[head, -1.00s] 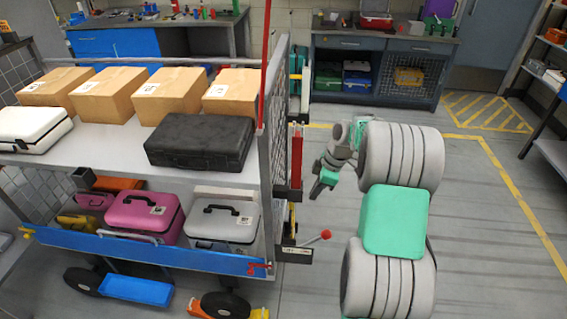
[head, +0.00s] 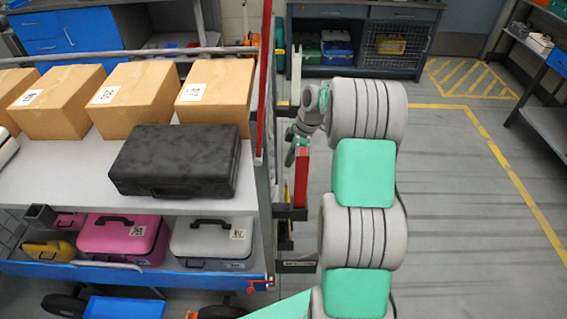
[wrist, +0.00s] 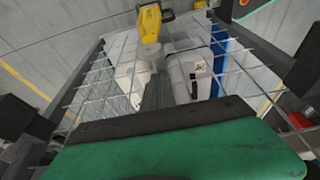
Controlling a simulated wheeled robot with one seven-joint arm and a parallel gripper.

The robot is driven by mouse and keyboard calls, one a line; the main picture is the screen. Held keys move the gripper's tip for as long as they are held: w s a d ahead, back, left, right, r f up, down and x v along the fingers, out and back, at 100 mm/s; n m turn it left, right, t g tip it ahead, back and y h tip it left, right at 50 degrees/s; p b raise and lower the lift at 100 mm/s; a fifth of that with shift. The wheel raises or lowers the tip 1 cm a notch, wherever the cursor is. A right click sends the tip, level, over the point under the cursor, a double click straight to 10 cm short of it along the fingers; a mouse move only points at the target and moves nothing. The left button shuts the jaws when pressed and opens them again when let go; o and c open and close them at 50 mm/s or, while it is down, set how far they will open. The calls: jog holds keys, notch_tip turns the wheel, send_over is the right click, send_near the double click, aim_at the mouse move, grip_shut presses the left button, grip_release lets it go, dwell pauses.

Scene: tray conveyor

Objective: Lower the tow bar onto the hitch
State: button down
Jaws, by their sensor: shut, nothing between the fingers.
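A short red upright bar (head: 301,178), which I take to be the tow bar, stands at the right end of the shelf cart (head: 170,270). My gripper (head: 289,157) is at the upper part of this bar, beside the cart's mesh end. It is small and partly overlapped by my arm in the head view; it looks shut and empty. I cannot tell whether it touches the bar. The wrist view shows my green gripper body (wrist: 180,145) across the bottom, facing the wire mesh (wrist: 90,90). I cannot make out a hitch; a dark labelled bracket (head: 297,263) sits low at the cart end.
The cart carries cardboard boxes (head: 128,98) and a black case (head: 175,163) on top, with pink (head: 122,238) and grey (head: 212,240) cases below. A tall red post (head: 266,70) rises at its corner. A workbench (head: 360,35) stands behind. Floor at the right is clear.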

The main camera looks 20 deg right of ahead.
jog(key=p+x, duration=0.1)
jog(key=x, duration=0.8)
jog(key=shift+d, duration=0.1)
